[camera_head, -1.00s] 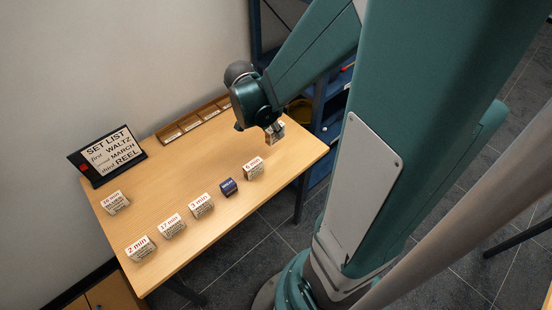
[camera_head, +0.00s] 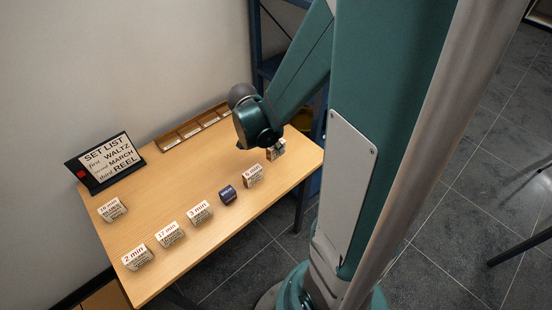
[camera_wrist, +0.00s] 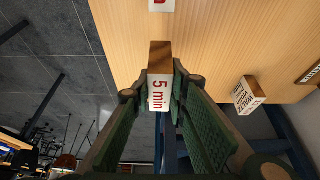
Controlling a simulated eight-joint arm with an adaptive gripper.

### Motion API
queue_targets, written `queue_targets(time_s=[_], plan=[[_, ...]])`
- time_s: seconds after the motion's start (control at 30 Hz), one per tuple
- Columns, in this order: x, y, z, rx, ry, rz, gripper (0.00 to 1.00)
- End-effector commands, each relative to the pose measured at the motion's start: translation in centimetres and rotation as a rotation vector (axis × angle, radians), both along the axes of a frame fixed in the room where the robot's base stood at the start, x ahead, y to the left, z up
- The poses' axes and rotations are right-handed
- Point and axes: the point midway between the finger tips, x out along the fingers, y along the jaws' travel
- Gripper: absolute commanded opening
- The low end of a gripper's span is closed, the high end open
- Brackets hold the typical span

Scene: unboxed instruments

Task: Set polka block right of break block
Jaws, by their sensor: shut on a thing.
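The dark blue block (camera_head: 228,194), probably the break block, stands in the front row on the table, its small label unreadable. My gripper (camera_head: 281,148) is at the table's right end, shut on a white-and-wood block (camera_head: 272,156). In the wrist view my gripper (camera_wrist: 160,95) has its fingers on both sides of this block (camera_wrist: 160,92), which reads "5 min". Its title is not visible, so I cannot confirm that it is the polka block. A block marked "6 min" (camera_head: 253,174) stands between it and the dark blue block.
Left of the dark blue block stand the "3 min" (camera_head: 199,211), "17 min" (camera_head: 170,234) and "2 min" (camera_head: 137,256) blocks. A "16 min" block (camera_head: 112,209) and set-list sign (camera_head: 107,160) are farther left. A Waltz block (camera_wrist: 246,96) shows in the wrist view. The table middle is clear.

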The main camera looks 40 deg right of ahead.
Motion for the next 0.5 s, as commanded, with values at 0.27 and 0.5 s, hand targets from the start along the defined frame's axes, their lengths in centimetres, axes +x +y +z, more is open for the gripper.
queue_targets(time_s=[0.27,0.5], plan=[[-0.01,0.00,-1.18,0.000,0.000,0.000,0.04],[-0.01,0.00,-1.17,0.000,0.000,0.000,0.04]])
